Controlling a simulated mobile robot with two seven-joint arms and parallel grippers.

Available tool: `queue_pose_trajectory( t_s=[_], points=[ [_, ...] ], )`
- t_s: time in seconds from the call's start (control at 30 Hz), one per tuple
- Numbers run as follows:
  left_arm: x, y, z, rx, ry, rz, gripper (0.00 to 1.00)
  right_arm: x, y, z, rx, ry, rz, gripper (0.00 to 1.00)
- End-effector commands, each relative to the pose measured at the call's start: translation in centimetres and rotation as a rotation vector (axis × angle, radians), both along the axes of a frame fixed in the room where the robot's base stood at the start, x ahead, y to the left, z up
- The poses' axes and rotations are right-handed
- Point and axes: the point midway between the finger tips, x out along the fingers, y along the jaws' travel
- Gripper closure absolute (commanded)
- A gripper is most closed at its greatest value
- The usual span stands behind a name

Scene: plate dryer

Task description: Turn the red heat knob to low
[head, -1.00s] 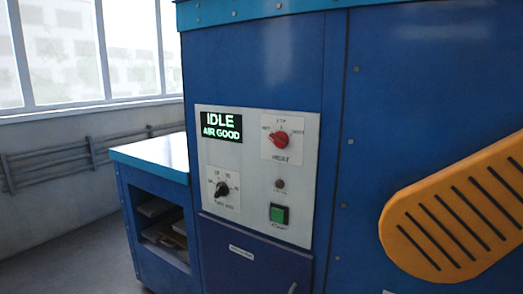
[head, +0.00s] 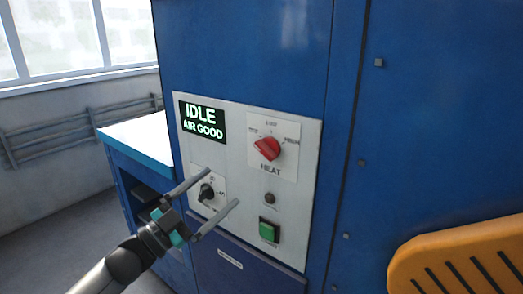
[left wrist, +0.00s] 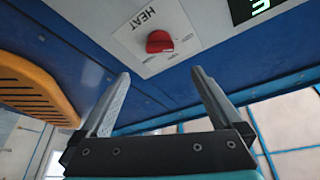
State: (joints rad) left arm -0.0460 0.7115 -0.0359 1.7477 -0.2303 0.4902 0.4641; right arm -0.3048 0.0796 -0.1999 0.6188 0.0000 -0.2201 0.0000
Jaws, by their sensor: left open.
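The red heat knob (head: 268,148) sits on a white plate at the upper right of the control panel, above the word HEAT. Small labels stand at its left, top and right; its exact setting is hard to read. In the left wrist view the knob (left wrist: 159,41) shows beyond and between the fingertips. My left gripper (head: 222,186) is open and empty, its fingers pointing at the panel, lower left of the red knob and apart from it. It also shows in the left wrist view (left wrist: 161,76). My right gripper is out of view.
A black knob (head: 207,192) is partly framed by my left fingers. A green button (head: 268,231) and small round lamp (head: 270,198) sit below the red knob. A display (head: 202,121) reads IDLE, AIR GOOD. An orange slotted guard (head: 462,262) stands out at lower right.

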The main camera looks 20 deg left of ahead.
Motion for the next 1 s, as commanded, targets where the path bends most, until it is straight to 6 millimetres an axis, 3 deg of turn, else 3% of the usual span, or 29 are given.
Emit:
queue_pose_trajectory(
  t_s=[0.7, 1.0],
  points=[
    [8.6, -5.2, 3.6, -0.001, 0.001, 0.005, 0.0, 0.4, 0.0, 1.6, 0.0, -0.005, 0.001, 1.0],
    [11.2, -6.8, 4.5, -0.001, 0.004, 0.005, 0.0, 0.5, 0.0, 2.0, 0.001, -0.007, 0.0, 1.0]
  ],
)
